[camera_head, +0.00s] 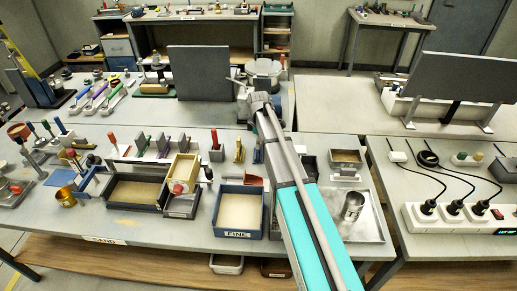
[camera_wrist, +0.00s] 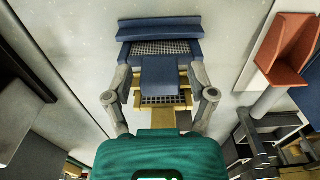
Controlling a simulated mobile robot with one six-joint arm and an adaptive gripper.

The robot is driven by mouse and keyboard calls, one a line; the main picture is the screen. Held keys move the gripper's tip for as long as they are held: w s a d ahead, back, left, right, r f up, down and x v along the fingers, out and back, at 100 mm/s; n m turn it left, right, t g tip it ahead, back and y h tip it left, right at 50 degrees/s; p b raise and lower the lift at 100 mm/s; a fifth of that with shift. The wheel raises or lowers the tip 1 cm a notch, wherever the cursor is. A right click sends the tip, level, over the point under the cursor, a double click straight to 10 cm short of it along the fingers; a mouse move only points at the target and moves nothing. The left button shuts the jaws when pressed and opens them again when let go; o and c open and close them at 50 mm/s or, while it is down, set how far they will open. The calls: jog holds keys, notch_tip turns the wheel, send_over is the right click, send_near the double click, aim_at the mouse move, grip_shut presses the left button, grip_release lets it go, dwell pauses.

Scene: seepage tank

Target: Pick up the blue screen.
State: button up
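In the wrist view the blue screen (camera_wrist: 160,48) has a raised bar at its far edge, grey mesh and a flat blue tab pointing toward me. A yellow framed mesh piece (camera_wrist: 162,100) shows under or just beyond the tab; I cannot tell whether they touch. My gripper (camera_wrist: 160,76) is open, one finger on each side of the blue tab, with a small gap on both sides. In the head view my arm reaches past the middle of the bench; the fingers and the blue screen are not clear there.
A red-orange scoop-like piece (camera_wrist: 285,48) stands right of the gripper in the wrist view. In the head view, a FINE tray (camera_head: 238,233), a metal cup (camera_head: 352,206) and a rack of tools crowd the near bench. A dark upright panel (camera_head: 198,72) stands behind.

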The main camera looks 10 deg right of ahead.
grip_shut()
jog(key=shift+r, duration=0.15)
notch_tip(320, 180, up, 3)
jog(key=p, duration=0.3)
jog(key=s+r+p, duration=0.9)
jog(key=s+p, duration=0.1)
jog(key=s, duration=0.4)
jog(key=shift+r, duration=0.35)
dwell(0.3)
